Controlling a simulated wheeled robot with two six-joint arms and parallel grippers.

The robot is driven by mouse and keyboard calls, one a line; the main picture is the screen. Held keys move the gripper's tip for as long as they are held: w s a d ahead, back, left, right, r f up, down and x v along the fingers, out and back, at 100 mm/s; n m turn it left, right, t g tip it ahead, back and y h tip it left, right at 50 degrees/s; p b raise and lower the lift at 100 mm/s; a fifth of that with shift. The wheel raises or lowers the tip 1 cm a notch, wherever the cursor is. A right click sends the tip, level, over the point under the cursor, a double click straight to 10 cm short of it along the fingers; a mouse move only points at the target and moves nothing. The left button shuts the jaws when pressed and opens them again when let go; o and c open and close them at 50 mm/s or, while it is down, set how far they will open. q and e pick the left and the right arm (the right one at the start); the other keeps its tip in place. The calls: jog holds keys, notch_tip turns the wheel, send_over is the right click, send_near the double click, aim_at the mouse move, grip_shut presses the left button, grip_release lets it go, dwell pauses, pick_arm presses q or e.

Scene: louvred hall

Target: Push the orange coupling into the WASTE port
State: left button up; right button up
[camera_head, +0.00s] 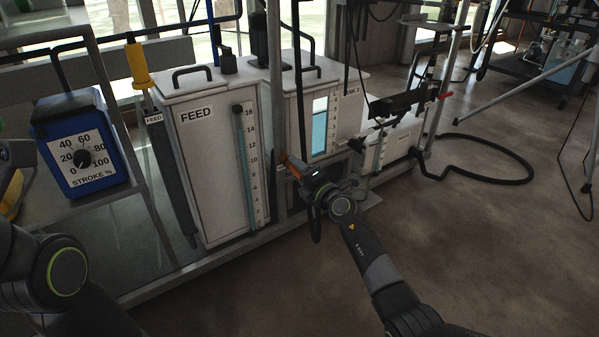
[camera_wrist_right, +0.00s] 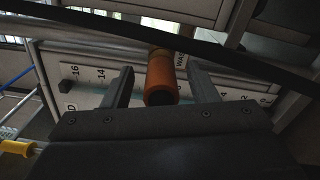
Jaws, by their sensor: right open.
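The orange coupling (camera_wrist_right: 159,78) is a short tube, seen in the right wrist view between my right gripper's fingers. In the head view only a small part of it (camera_head: 295,168) shows beside my wrist, in front of the cabinets. My right gripper (camera_wrist_right: 160,72) is open, with a visible gap between each finger and the coupling. A label reading "WAS", its end cut off from view (camera_wrist_right: 181,60), is right beside the coupling. The port itself is hidden, so I cannot tell how deep the coupling sits. My left arm shows at the left edge; its gripper is not visible.
The white FEED tank (camera_head: 205,165) with a number scale stands left of my right gripper. A blue STROKE % dial box (camera_head: 80,145) is at the left. A dark hose (camera_head: 505,150) loops over the open floor at right. A dark bar (camera_wrist_right: 235,52) crosses the wrist view.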

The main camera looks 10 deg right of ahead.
jog(key=p+v, duration=0.4)
jog(key=v, duration=0.3)
jog(key=shift+p, duration=0.3)
jog(key=shift+s, duration=0.1)
jog(key=p+v, duration=0.4)
jog(key=v, duration=1.3)
jog(key=shift+s+d+r, duration=0.1)
jog(key=shift+s, duration=0.05)
dwell(0.4)
